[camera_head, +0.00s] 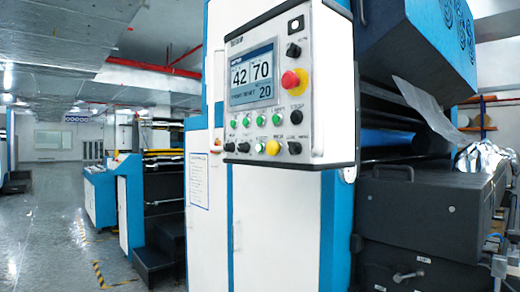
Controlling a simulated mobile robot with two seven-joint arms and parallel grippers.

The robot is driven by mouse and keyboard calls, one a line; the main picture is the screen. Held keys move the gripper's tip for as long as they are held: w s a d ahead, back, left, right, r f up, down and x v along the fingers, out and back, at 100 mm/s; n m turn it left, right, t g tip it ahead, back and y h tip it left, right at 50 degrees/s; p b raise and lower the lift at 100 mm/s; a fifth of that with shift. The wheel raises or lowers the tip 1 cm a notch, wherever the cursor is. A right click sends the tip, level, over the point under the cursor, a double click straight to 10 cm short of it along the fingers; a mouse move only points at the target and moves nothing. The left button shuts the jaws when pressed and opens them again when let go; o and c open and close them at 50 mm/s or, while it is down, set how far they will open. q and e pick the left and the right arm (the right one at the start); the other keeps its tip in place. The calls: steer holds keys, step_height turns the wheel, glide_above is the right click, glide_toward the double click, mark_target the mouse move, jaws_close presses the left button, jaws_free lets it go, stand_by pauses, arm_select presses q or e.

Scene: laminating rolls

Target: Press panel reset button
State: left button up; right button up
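The control panel (258,132) is a white box with a dark frame on the front of the blue and white machine. Its screen (254,76) shows the numbers 42, 70 and 20. A red emergency knob on a yellow base (291,80) sits right of the screen. Below are green buttons (261,120), a larger yellow button (272,147) and black knobs (294,148). The labels are too small to read, so I cannot tell which button is the reset. Neither of my grippers is in view.
The machine's rollers and a dark housing (425,205) stand at the right, with crumpled foil (482,157) on top. Black steps (158,249) and another machine (150,175) are at the left. Open grey floor (45,235) with yellow-black tape lies farther left.

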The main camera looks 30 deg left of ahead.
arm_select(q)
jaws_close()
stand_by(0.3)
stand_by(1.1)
